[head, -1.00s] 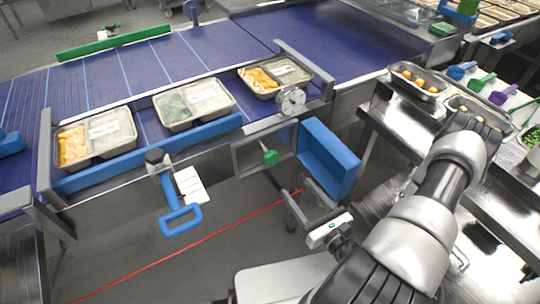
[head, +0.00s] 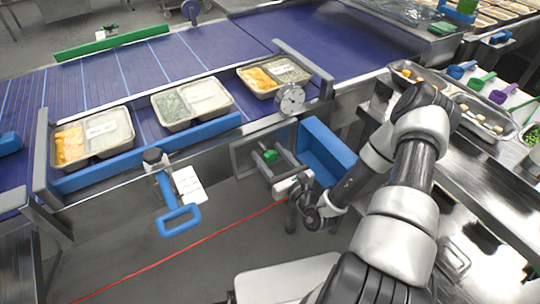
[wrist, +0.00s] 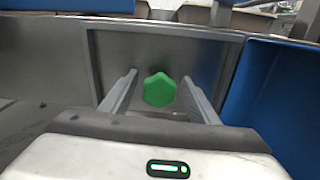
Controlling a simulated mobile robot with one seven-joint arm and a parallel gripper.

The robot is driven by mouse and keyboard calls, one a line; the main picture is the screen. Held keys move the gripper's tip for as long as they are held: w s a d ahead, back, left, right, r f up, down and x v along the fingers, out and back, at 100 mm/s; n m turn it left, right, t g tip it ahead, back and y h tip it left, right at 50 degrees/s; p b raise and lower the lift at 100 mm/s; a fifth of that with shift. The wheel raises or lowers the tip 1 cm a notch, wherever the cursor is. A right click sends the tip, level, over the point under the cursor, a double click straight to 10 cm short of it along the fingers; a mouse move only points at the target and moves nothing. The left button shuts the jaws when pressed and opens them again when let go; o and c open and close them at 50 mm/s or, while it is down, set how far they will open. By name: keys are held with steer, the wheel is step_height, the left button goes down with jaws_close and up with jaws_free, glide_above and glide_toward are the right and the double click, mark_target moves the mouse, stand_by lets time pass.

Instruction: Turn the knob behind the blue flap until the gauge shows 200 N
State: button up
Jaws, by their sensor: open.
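The green knob (head: 270,156) sits in a grey recess under the conveyor edge. In the wrist view the knob (wrist: 159,90) lies between the fingers of my gripper (wrist: 159,92), with a gap on both sides. My gripper (head: 272,166) is open and points into the recess; whether the fingertips reach the knob's depth I cannot tell. The blue flap (head: 326,150) stands swung open to the right of the recess, and its edge also shows in the wrist view (wrist: 270,85). The round gauge (head: 291,99) is above the recess; its reading is too small to make out.
Filled trays (head: 192,103) stand on the blue conveyor (head: 150,65) behind a blue rail. A blue handle (head: 177,212) and a white card (head: 189,184) hang left of the recess. A steel table (head: 480,160) with trays and scoops stands at right.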

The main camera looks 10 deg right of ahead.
steer(key=c, duration=1)
steer(key=shift+c, duration=0.2)
steer(key=shift+r+m+p, duration=0.1)
steer(key=shift+m+p, duration=0.2)
steer(key=shift+p, duration=0.05)
steer(key=m+p, duration=0.2)
steer(key=m, duration=0.1)
steer(key=shift+m, duration=0.4)
steer(key=shift+d+f+m+p, duration=0.15)
steer(key=shift+m+p, duration=0.9)
steer(key=shift+m, duration=1.05)
steer(key=shift+f, duration=0.1)
steer(key=o, duration=1)
